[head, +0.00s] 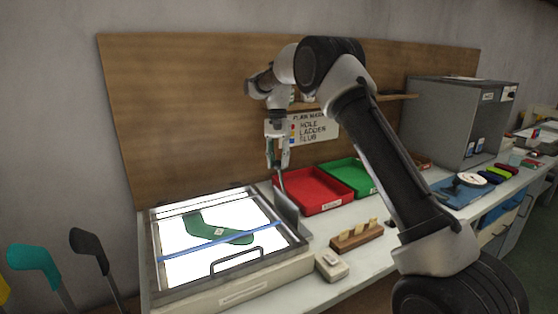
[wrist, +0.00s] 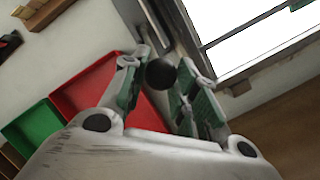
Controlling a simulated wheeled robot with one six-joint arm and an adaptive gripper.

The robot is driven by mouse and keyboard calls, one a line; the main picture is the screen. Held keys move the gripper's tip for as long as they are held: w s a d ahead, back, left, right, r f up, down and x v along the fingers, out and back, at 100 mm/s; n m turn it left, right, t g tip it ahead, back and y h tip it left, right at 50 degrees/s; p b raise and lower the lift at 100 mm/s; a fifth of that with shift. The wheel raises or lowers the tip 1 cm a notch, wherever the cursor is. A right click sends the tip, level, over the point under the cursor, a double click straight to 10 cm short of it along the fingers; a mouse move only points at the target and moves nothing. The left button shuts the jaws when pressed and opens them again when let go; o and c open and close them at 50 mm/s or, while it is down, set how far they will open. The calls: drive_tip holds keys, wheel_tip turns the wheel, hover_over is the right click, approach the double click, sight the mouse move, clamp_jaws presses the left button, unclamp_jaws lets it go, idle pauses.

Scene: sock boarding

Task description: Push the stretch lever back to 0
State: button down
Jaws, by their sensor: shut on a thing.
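The stretch lever (head: 281,181) stands at the right side of the lit sock board (head: 150,250), beside a grey upright plate (head: 287,212). Its round black knob (wrist: 161,74) shows between my fingers in the wrist view. My gripper (head: 278,158) is shut on the knob from above, with green pads on both sides. In the head view the fingers hide the knob. A green sock (head: 203,229) lies flat on the bright board under a clear framed lid with a handle. I cannot read any scale or 0 mark.
A red tray (head: 314,205) and a green tray (head: 352,176) lie just right of the lever. A wooden block with tabs (head: 356,236) and a small pale box (head: 331,266) sit in front. A wooden panel (head: 180,120) rises behind. A grey cabinet (head: 440,115) stands farther right.

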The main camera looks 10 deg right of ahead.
drive_tip(key=shift+w, duration=0.2)
drive_tip(key=c, duration=1.1)
unclamp_jaws()
drive_tip(key=shift+w+a+f, duration=0.1)
drive_tip(key=shift+w+f, duration=0.05)
drive_tip(key=shift+f, duration=0.05)
drive_tip(key=shift+r, duration=0.15)
drive_tip(key=v, duration=1.1)
drive_tip(key=shift+r, duration=0.4)
drive_tip(key=shift+r, duration=0.1)
